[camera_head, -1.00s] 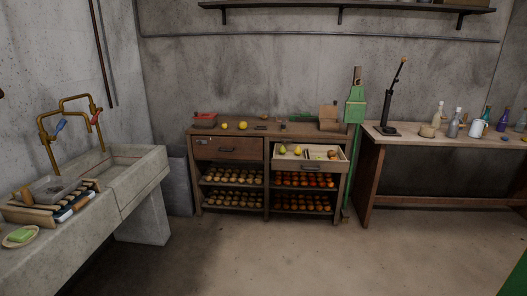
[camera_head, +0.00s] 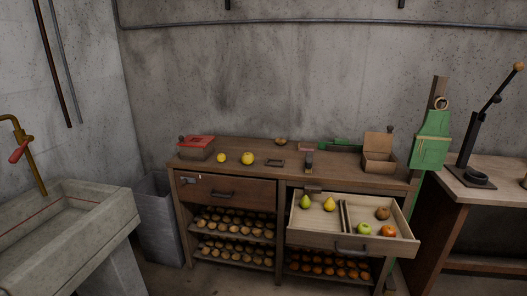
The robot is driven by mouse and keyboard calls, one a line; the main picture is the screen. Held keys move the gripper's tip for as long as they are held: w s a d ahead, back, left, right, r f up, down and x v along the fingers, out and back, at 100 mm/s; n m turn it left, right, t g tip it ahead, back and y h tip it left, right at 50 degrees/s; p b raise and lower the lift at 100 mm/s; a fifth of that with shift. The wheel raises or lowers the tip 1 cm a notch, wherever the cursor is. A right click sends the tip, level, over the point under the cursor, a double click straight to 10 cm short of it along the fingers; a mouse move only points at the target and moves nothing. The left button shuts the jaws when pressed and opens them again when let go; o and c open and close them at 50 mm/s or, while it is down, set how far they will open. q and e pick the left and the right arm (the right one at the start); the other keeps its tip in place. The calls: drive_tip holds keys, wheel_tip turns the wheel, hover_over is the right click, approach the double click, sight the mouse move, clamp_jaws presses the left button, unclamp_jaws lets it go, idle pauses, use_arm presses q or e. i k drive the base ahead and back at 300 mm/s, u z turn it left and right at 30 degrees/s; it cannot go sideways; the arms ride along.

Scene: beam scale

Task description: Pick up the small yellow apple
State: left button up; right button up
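A small yellow apple (camera_head: 221,158) sits on the left part of the wooden cabinet's top (camera_head: 262,147). A larger yellow fruit (camera_head: 247,158) stands just to its right, apart from it. Both are uncovered and in plain sight. Neither of my grippers shows in the head view.
A red-lidded box (camera_head: 196,147) stands left of the apple, and a dark flat piece (camera_head: 276,163) lies right of the fruits. An open drawer (camera_head: 351,241) with pears and other fruit juts out at the right. The concrete sink (camera_head: 75,235) is at the left.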

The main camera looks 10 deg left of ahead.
sight(221, 157)
drive_tip(key=i, duration=2.05)
drive_tip(key=z, duration=0.1)
